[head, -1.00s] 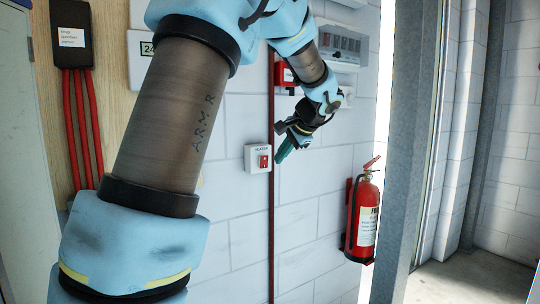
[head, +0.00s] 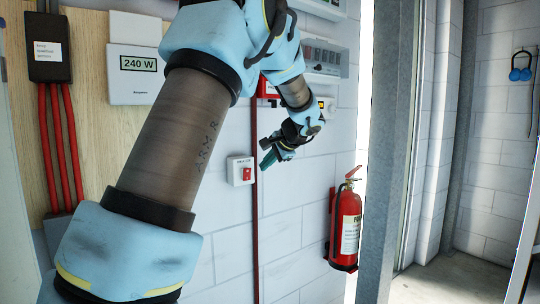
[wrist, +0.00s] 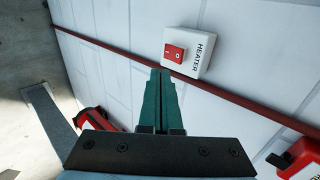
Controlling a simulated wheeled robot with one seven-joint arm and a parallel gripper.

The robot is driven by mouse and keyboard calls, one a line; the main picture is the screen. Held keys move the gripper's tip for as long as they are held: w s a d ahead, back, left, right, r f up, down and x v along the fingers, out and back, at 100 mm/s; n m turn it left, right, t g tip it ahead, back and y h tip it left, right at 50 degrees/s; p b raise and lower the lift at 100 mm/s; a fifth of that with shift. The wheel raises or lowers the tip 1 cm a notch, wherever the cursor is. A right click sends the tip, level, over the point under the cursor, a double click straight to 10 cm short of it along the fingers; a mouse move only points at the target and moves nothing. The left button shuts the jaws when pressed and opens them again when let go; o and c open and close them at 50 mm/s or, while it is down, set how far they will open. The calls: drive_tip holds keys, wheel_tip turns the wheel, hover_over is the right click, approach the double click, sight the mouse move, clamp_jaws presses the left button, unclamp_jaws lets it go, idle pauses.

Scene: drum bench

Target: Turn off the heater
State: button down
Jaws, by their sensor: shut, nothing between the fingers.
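The heater switch (head: 241,171) is a white wall box with a red rocker, left of a dark red vertical pipe in the head view. In the wrist view the heater switch (wrist: 188,52) shows its label "HEATER", and its red rocker carries I and O marks. My gripper (head: 266,162) is shut and empty, with green fingers, just right of the switch in the head view. In the wrist view my gripper's fingertips (wrist: 160,72) reach just below the rocker in the picture. I cannot tell whether they touch the box.
The dark red pipe (head: 255,220) runs along the wall beside the switch. A fire extinguisher (head: 346,225) hangs at the right by a grey door post (head: 395,150). A meter (head: 138,64) reads 240 W at upper left. A red box (wrist: 297,160) shows at lower right of the wrist view.

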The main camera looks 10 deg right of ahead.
sight(248, 172)
drive_tip(key=w+a+p, duration=0.1)
drive_tip(key=w, duration=0.1)
drive_tip(key=w+a+f+p, duration=0.1)
drive_tip(key=w+f+p, duration=0.1)
drive_tip(key=w, duration=0.1)
drive_tip(key=shift+w+a, duration=0.35)
drive_tip(key=shift+a, duration=0.05)
drive_tip(key=shift+w+a+f, duration=0.15)
drive_tip(key=shift+w, duration=0.3)
